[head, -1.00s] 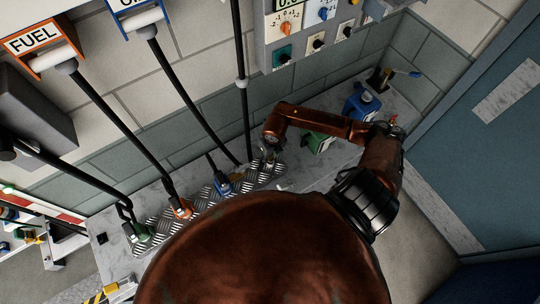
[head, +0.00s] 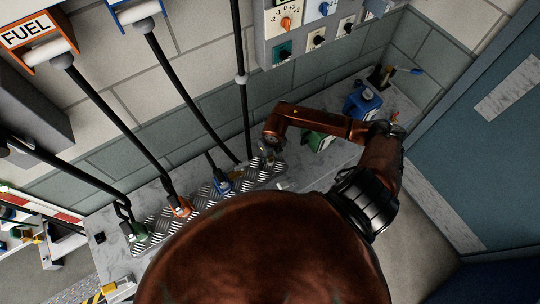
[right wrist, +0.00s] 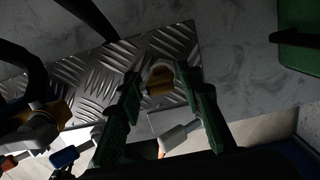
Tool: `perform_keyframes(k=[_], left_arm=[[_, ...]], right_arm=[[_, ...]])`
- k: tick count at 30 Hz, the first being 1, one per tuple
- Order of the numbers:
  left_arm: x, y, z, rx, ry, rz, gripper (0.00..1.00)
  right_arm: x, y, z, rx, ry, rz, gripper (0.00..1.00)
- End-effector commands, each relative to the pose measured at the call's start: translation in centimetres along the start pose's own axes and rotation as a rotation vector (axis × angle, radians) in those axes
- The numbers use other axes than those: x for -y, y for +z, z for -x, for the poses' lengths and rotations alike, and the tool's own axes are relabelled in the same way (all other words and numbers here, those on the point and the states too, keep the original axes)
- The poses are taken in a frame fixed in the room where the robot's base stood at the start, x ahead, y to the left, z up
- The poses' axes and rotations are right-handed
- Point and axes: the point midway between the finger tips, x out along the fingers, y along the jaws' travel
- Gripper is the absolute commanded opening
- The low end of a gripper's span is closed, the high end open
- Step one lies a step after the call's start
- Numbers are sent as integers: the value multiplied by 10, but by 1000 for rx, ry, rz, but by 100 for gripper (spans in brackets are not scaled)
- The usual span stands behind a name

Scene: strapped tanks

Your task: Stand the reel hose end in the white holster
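My right gripper (head: 270,151) is at the right end of a metal tread plate (head: 152,222), beside a black hanging hose (head: 246,125) with a white collar. In the right wrist view its two green fingers (right wrist: 160,70) stand apart. A small brass-coloured piece with a pale rim (right wrist: 159,80) shows between them over the tread plate (right wrist: 100,62), with gaps at the sides. I cannot tell whether it is the reel hose end or part of the white holster. The holster is not clearly made out in the head view. My left gripper is not in view.
Green (head: 138,233), orange (head: 180,207) and blue (head: 222,184) fittings stand along the plate, with black hoses rising from several. A blue can (head: 362,103) and a green container (head: 319,142) stand on the grey counter. A panel with knobs (head: 300,35) is on the wall above.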

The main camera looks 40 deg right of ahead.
Motion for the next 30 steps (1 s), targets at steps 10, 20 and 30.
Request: perform_keyframes(k=[10,20,30], left_arm=[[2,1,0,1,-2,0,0],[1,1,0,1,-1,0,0],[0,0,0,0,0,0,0]], right_arm=[[0,0,0,0,0,0,41],[1,2,43,5,-2,3,41],[0,1,106,2,0,2,41]])
